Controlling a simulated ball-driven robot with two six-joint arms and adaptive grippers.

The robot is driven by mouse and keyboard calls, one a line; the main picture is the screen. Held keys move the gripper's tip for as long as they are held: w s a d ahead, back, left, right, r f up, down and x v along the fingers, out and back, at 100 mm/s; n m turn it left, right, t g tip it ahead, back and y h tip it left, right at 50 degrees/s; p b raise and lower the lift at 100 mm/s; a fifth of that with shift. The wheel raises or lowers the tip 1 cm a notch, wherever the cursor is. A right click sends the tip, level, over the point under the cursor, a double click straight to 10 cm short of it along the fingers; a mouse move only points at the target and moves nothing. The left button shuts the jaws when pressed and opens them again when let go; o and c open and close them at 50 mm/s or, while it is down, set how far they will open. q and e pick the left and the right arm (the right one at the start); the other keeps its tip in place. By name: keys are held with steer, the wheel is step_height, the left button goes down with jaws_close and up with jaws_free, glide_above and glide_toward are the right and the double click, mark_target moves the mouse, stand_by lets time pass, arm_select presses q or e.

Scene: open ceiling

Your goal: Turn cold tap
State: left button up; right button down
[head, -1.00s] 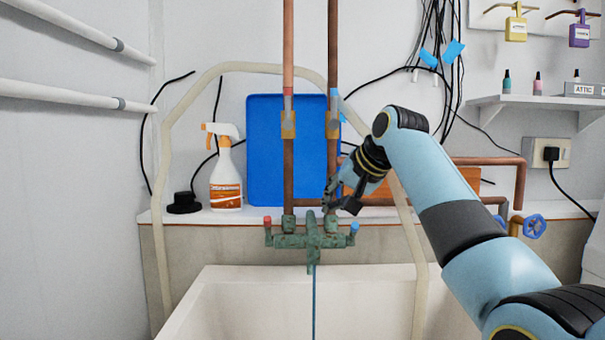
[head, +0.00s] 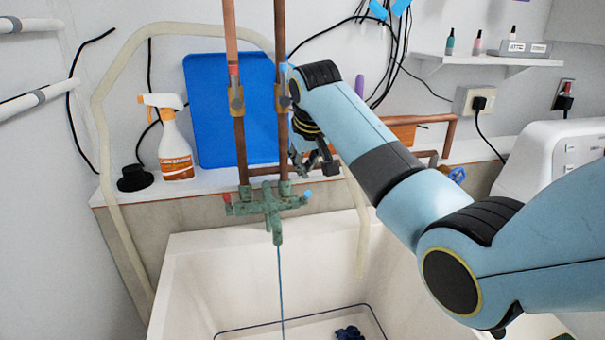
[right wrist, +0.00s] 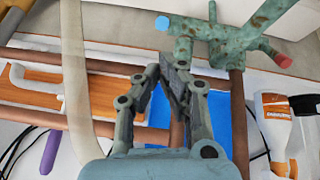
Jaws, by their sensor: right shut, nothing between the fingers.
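The green, corroded mixer tap (head: 268,207) is mounted at the back of the sink, with a thin blue stream falling from its spout. Its blue-tipped cold handle (head: 307,195) is on the right and its red-tipped hot handle (head: 227,198) is on the left. My right gripper (head: 301,172) is shut and empty, just above the cold handle beside the right copper pipe. In the right wrist view, the closed fingers (right wrist: 165,68) appear below the blue cold handle (right wrist: 162,23), apart from it. The left gripper is out of view.
Two vertical copper pipes (head: 239,130) rise behind the tap. A blue board (head: 205,105), a spray bottle (head: 174,150) and a black object (head: 135,178) stand on the ledge. A pale hose (head: 101,110) loops around. The white sink (head: 195,265) holds a dark item (head: 348,333).

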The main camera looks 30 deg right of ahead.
mark_target(305, 198)
steer(key=x, duration=0.5)
steer(key=shift+w+d+f, duration=0.15)
steer(key=shift+f, duration=0.1)
steer(key=shift+s+t+p, duration=0.3)
